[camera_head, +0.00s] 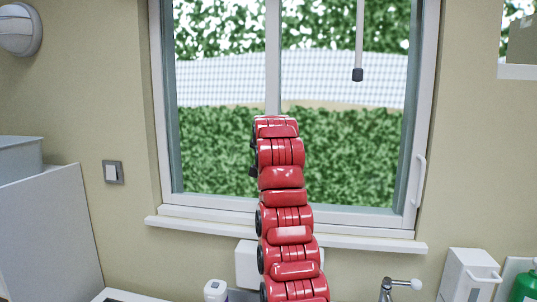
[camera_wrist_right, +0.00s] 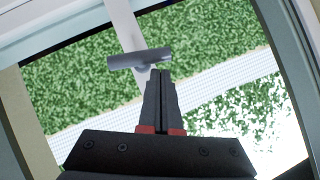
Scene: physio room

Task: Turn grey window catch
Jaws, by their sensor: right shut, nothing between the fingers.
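The grey window catch (camera_wrist_right: 138,59) is a dark grey bar set crosswise on the white upright bar of the window (camera_wrist_right: 125,22) in the right wrist view. My right gripper (camera_wrist_right: 160,72) is shut and empty. Its fingertips appear just below the right part of the catch in that view; I cannot tell whether they touch it. In the head view my red right arm reaches up in front of the window (camera_head: 340,150) and hides the catch and the gripper. My left gripper is not in view.
A thin rod with a dark end (camera_head: 358,74) hangs before the right pane. A white handle (camera_head: 418,180) sits on the right window frame. The white sill (camera_head: 370,242) runs below. A tap (camera_head: 388,288) and a white dispenser (camera_head: 468,275) stand lower right.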

